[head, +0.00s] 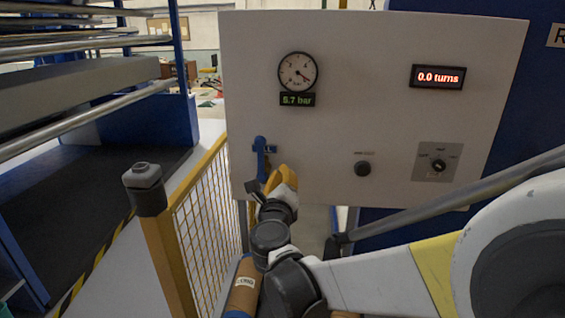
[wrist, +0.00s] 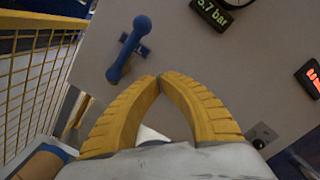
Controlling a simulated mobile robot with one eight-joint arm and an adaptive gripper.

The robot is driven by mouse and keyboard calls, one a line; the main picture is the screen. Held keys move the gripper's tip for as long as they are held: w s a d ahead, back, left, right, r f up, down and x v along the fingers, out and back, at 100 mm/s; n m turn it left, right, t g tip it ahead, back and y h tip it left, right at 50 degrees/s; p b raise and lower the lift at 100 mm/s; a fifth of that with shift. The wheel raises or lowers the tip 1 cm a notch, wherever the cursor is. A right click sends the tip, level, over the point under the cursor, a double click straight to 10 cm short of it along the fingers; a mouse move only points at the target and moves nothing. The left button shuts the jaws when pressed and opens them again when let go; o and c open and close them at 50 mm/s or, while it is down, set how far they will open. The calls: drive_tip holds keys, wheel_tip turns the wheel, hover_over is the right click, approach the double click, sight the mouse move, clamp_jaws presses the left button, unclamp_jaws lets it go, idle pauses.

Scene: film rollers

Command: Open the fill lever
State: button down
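The blue fill lever (head: 261,160) is on the lower left of the pale panel (head: 340,60). Its handle hangs roughly straight down from its blue mount. In the wrist view the lever (wrist: 126,52) lies slanted at the upper left, with a round knob at its upper end. My gripper (head: 272,180) is just right of the lever's lower end in the head view. In the wrist view its two yellow ribbed fingers (wrist: 159,80) meet at the tips with nothing between them. A gap separates them from the lever there.
The panel also bears a gauge (head: 298,72), a 5.7 bar display (head: 297,99), a 0.0 turns display (head: 438,77), a black knob (head: 362,168) and a rotary switch (head: 438,164). A yellow mesh fence (head: 205,200) stands at left. A brown roller (head: 243,285) is below my arm.

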drive_tip(key=shift+s+d, duration=0.1)
drive_tip(key=shift+s, duration=1)
drive_tip(key=shift+d, duration=0.1)
